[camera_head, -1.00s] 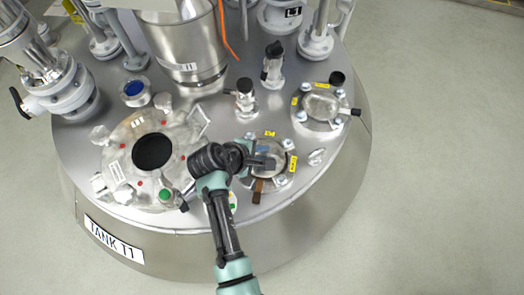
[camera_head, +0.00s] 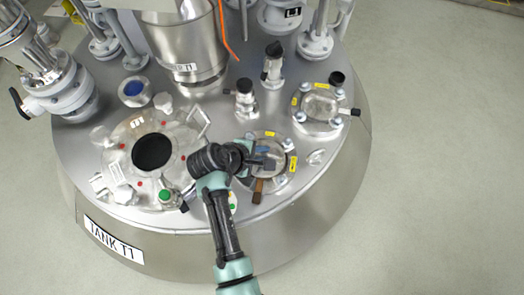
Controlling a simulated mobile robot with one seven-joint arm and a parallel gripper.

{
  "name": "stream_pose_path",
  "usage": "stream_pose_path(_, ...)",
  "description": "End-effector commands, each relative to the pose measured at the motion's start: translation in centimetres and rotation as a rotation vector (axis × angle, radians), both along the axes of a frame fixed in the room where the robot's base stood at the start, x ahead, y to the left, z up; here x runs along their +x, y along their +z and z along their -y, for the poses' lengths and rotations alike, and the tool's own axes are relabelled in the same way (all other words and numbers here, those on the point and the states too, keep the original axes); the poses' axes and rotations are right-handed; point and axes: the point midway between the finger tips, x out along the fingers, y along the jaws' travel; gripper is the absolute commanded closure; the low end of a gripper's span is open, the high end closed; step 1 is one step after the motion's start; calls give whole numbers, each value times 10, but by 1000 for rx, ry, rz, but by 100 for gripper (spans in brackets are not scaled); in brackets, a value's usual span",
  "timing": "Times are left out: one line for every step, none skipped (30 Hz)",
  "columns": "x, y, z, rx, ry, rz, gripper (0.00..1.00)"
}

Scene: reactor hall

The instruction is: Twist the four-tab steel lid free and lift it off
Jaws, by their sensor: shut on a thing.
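The steel lid (camera_head: 277,173) is a small round metal fitting at the front right of the tank top, with yellow labels beside it. My gripper (camera_head: 268,161) reaches over it from the left and is shut on the lid. The gripper and wrist cover much of the lid's left side, so its tabs cannot be told apart. A brown block (camera_head: 257,190) shows at the front edge of the lid. Whether the lid is seated or raised cannot be told.
A larger flanged hatch with a black centre (camera_head: 152,152) lies to the left. A similar round fitting with a clear window (camera_head: 320,104) is at the right. Valve stubs (camera_head: 244,98) and a wide steel cylinder (camera_head: 185,45) stand behind. Open floor (camera_head: 440,180) lies right of the tank.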

Motion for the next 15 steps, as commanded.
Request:
stream_pose_path(-2,-2,0,-2,2,-6,100)
stream_pose_path(-2,-2,0,-2,2,-6,100)
stream_pose_path(-2,-2,0,-2,2,-6,100)
stream_pose_path(-2,-2,0,-2,2,-6,100)
stream_pose_path(-2,-2,0,-2,2,-7,100)
stream_pose_path(-2,-2,0,-2,2,-7,100)
stream_pose_path(-2,-2,0,-2,2,-7,100)
stream_pose_path(-2,-2,0,-2,2,-7,100)
stream_pose_path(-2,-2,0,-2,2,-7,100)
stream_pose_path(-2,-2,0,-2,2,-7,100)
stream_pose_path(-2,-2,0,-2,0,-8,100)
stream_pose_path(-2,-2,0,-2,-8,-7,100)
stream_pose_path(-1,-2,0,-1,-22,-7,100)
stream_pose_path(0,-2,-1,-2,-42,-7,100)
stream_pose_path(1,-2,-1,-3,-83,-7,100)
